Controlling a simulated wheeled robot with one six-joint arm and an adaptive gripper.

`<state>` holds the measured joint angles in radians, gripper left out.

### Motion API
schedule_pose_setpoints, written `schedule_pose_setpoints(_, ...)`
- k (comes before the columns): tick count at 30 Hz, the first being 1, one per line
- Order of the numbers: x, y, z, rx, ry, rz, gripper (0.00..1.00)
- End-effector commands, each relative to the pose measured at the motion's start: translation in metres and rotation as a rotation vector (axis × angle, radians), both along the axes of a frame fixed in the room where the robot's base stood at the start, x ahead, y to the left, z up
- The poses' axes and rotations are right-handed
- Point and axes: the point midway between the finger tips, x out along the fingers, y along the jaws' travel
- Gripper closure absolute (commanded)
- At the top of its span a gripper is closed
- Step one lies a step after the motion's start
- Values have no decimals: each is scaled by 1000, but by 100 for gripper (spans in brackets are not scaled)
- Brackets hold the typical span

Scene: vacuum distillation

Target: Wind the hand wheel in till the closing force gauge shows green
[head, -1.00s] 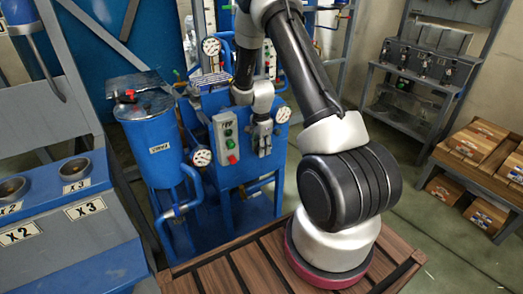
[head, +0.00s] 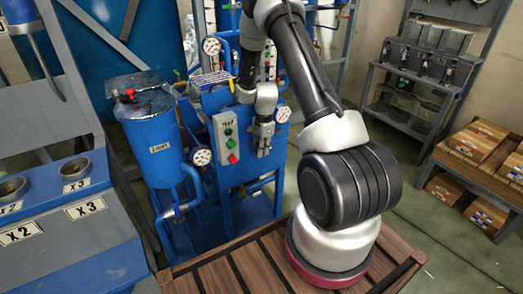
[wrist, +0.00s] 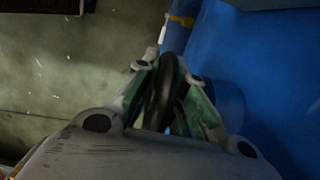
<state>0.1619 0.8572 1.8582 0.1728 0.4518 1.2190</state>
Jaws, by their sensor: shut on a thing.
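The hand wheel (wrist: 161,95) shows in the wrist view as a dark, rounded rim seen nearly edge-on. My gripper (wrist: 165,85) is shut on this rim, with a green-padded finger on each side. In the head view my gripper (head: 262,143) points down at the front of the blue machine (head: 232,185), and the wheel cannot be made out there. Round white gauges show at the upper left (head: 211,46), right of my gripper (head: 283,114) and lower left (head: 201,157). Their needles and colours are too small to read, and I cannot tell which is the closing force gauge.
A grey control box (head: 226,138) with green and red buttons is just left of my gripper. A blue tank (head: 158,150) with pipes stands further left. A grey bench (head: 75,235) is at the left.

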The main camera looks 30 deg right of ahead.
Motion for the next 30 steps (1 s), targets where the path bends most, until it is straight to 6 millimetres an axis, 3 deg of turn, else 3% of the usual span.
schedule_pose_setpoints(9, -1, 0, 1, 281, 9, -9, 100)
schedule_pose_setpoints(20, 0, 3, 3, 326, 7, 0, 100)
schedule_pose_setpoints(21, 0, 3, 3, 326, 7, 0, 86)
schedule_pose_setpoints(24, 0, 3, 3, 325, 7, 0, 68)
schedule_pose_setpoints(30, 0, 3, 3, 324, 7, 0, 66)
